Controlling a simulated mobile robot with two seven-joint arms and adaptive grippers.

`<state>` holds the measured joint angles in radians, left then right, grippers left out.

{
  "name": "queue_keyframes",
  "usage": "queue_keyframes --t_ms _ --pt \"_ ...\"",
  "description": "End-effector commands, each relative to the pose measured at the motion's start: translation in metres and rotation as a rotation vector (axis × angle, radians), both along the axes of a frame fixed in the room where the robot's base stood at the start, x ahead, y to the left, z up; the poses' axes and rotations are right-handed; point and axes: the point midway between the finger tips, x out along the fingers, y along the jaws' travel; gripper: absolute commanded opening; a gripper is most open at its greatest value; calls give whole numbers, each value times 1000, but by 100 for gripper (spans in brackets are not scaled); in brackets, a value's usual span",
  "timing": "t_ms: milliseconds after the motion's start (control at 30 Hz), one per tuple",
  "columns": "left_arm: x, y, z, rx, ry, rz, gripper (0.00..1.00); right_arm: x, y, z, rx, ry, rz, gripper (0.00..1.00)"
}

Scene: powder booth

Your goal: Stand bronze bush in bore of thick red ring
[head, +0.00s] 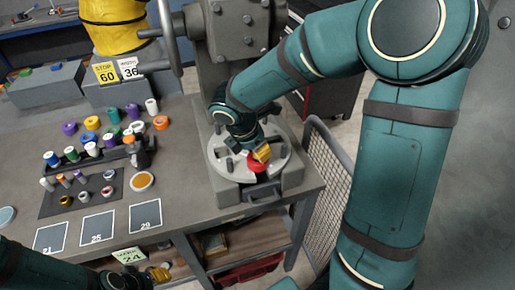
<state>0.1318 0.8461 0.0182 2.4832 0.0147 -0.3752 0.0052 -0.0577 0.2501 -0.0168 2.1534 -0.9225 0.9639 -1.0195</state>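The thick red ring (257,166) is on the round grey plate (223,161) of the machine, partly covered by my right gripper. I cannot make out the bronze bush with certainty; the ring's bore is hidden. My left gripper (161,273) is low at the bottom left, below the bench's front edge, away from the ring. Its opening is unclear.
Several coloured rings and cylinders stand on the bench at left, some on a dark mat (50,209). Numbered squares (97,227) lie along the front edge. The machine column (237,55) rises behind the plate. A mesh guard (327,177) stands right of the bench.

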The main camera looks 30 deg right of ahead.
Motion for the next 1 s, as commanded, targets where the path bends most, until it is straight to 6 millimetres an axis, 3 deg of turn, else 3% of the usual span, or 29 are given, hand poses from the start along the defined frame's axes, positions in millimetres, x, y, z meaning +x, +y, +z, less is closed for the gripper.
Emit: queue_keyframes --t_ms 567,600,633,667,1000 --pt "0 0 -8 0 0 0 47 0 0 -11 0 0 0 0" --pt "0 0 -7 0 0 0 47 0 0 -11 0 0 0 39" --pt "0 0 -7 0 0 0 47 0 0 -10 0 0 0 50" --pt "0 0 -7 0 0 0 47 0 0 -10 0 0 0 53" --pt "0 0 -7 0 0 0 47 0 1 -8 0 -1 0 53"
